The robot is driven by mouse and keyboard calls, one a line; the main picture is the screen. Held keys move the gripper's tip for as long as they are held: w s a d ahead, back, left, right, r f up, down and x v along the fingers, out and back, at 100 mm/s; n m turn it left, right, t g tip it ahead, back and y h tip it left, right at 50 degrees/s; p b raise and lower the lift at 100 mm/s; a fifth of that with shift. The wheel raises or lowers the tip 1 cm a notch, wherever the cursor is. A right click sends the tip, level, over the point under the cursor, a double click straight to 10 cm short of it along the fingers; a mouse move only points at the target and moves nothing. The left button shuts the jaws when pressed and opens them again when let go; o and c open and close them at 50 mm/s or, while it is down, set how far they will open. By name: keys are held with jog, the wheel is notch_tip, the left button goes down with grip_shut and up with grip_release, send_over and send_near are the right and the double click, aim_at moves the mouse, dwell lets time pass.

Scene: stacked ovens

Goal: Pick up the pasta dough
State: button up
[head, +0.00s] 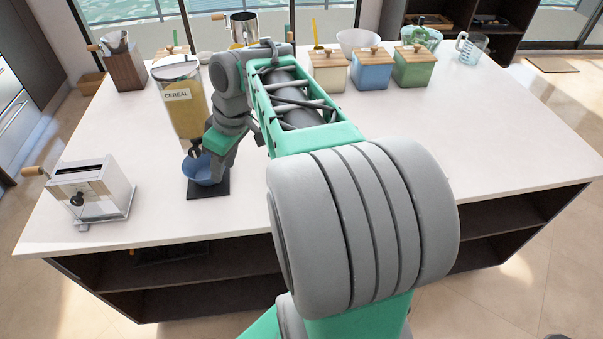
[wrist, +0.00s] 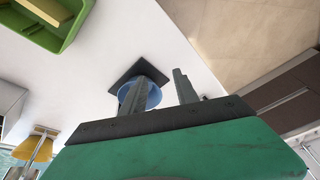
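I cannot make out the pasta dough in either view; my arm covers part of the counter. My gripper (wrist: 158,86) shows two grey fingers set apart, with nothing seen between their tips. In the head view the end of my arm is low over the counter, beside a blue bowl. The blue bowl (head: 203,171) sits on a dark square base (head: 208,192) below the cereal dispenser. In the wrist view the bowl (wrist: 153,97) is partly hidden behind one finger.
A cereal dispenser (head: 182,108) stands behind the bowl. A silver cranked machine (head: 92,192) is at left. Lidded canisters (head: 371,73) line the back. A green tray (wrist: 48,38) holding yellowish items shows in the wrist view. The counter's right side (head: 490,125) is clear.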

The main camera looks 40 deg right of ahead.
jog(key=s+d+f+n, duration=0.2)
jog(key=d, duration=0.5)
jog(key=s+d+f+n+y+b, duration=0.1)
jog(key=s+d+f+n, duration=0.1)
jog(key=d, duration=0.5)
jog(key=s+d+f+n+b, duration=0.1)
jog(key=d+f+n, duration=0.1)
jog(key=d, duration=0.6)
jog(key=shift+s+d+f+y, duration=0.1)
jog(key=shift+s+f+y, duration=0.3)
jog(key=shift+f, duration=0.15)
jog(key=b+x, duration=0.1)
jog(key=x, duration=0.5)
jog(key=shift+w+f, duration=0.1)
jog(key=shift+f, duration=0.05)
jog(key=shift+w+a+f+b, duration=0.15)
jog(key=shift+a+f+b, duration=0.2)
jog(key=shift+f, duration=0.1)
jog(key=shift+c, duration=0.3)
grip_shut()
